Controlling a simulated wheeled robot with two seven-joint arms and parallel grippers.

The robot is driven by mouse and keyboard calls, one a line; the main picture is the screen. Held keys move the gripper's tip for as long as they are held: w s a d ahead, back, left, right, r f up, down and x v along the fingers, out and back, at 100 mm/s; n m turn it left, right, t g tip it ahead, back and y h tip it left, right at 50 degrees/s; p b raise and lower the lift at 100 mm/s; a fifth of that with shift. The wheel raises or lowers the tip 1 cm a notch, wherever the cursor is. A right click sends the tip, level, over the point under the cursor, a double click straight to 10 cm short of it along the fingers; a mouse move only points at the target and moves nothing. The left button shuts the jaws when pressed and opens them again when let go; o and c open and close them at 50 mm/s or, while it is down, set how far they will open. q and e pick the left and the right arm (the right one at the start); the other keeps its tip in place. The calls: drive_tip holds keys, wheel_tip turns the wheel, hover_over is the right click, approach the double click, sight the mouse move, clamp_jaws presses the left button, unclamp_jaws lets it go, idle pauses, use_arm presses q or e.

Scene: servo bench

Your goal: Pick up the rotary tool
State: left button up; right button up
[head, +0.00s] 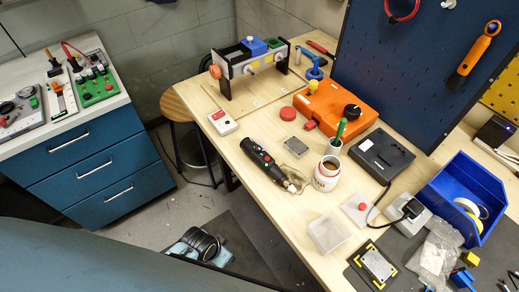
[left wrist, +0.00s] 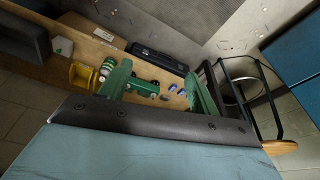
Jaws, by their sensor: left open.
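The rotary tool (head: 264,158) lies on the light wooden bench in the head view. I cannot make out the rotary tool in that view. My right gripper is in neither view.
A small grey block (head: 289,142) and a tan loop lie close to the tool. A white-and-red box (head: 222,122), an orange case (head: 335,107), a black device (head: 381,156) and a clear tray (head: 328,234) stand around it. Bare wood lies left of the tool.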

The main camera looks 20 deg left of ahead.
use_arm(q)
drive_tip(key=w+d+r+m+h+p, duration=0.1)
drive_tip(key=w+d+r+m, duration=0.2)
drive_tip(key=r, duration=0.7)
drive_tip(key=w+d+r+m+p, duration=0.2)
drive_tip(key=w+d+r, duration=0.1)
drive_tip(key=r, duration=0.7)
drive_tip(key=w+d+r+m+h+p, duration=0.1)
drive_tip(key=w+d+r+m, duration=0.2)
drive_tip(key=r, duration=0.8)
drive_tip(key=shift+w+d+r+m+h+p, duration=0.1)
drive_tip(key=shift+w+d+m+h+p, duration=0.05)
drive_tip(key=shift+d, duration=0.25)
drive_tip(key=shift+w+d+m+h+p, duration=0.1)
drive_tip(key=shift+d+m+h+p, duration=0.05)
drive_tip(key=shift+d, duration=0.2)
drive_tip(key=w+d+r+m, duration=0.1)
drive_tip(key=w+r+m, duration=0.1)
drive_tip(key=m, duration=0.2)
wheel_tip(320, 180, up, 6)
drive_tip(key=m+g+y, duration=0.2)
drive_tip(key=m+y, duration=0.2)
drive_tip(key=m, duration=0.4)
hover_over(259, 149)
wheel_tip(259, 149, down, 8)
drive_tip(key=shift+r+p, duration=0.25)
drive_tip(key=shift+p, duration=0.05)
drive_tip(key=shift+f, duration=2.65)
drive_tip(key=c, duration=1.1)
